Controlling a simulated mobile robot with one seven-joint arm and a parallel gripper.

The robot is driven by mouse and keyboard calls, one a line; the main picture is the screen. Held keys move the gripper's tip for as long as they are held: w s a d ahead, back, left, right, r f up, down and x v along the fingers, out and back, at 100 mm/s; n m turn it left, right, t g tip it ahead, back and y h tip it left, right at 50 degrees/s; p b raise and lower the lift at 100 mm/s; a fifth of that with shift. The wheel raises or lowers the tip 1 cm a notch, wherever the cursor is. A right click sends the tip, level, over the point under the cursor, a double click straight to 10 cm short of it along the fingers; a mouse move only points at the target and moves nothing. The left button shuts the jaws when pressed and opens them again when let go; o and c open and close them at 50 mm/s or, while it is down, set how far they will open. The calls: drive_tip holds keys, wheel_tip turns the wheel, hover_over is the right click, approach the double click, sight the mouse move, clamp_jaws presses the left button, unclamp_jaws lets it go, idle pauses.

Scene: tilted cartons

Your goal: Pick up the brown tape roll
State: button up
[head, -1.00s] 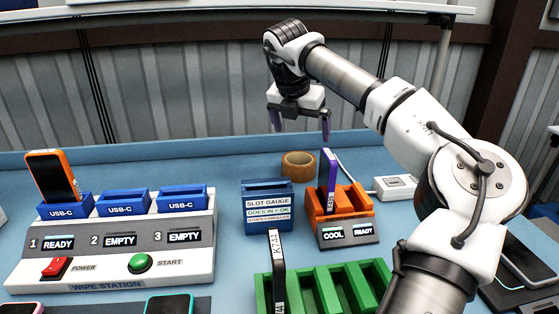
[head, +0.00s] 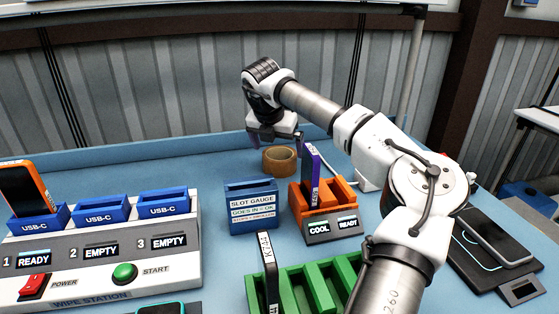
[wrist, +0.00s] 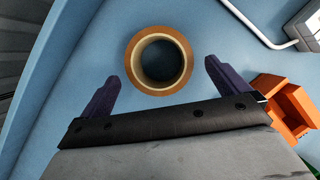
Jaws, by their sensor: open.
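The brown tape roll (head: 279,165) lies flat on the blue table, behind the slot gauge and the orange holder. In the wrist view the tape roll (wrist: 185,55) shows from above as a ring, ahead of the fingertips and between their lines. My gripper (head: 275,146) is open and empty, just above and behind the roll in the head view. In the wrist view both purple fingers of my gripper (wrist: 161,70) are spread wider than the roll. Whether the fingers are level with the roll is hard to tell.
The orange holder (head: 338,206) with an upright purple phone (head: 311,165) stands close to the right of the roll. The blue slot gauge (head: 252,207) stands in front. The table is clear left of the roll.

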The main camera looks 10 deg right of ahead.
sight(280, 155)
drive_tip(key=p+x, duration=0.1)
drive_tip(key=x, duration=0.3)
drive_tip(key=shift+w+d+f, duration=0.1)
drive_tip(key=shift+w+f, duration=0.1)
drive_tip(key=shift+f, duration=0.15)
drive_tip(key=c, duration=0.9)
drive_tip(key=shift+r, duration=0.1)
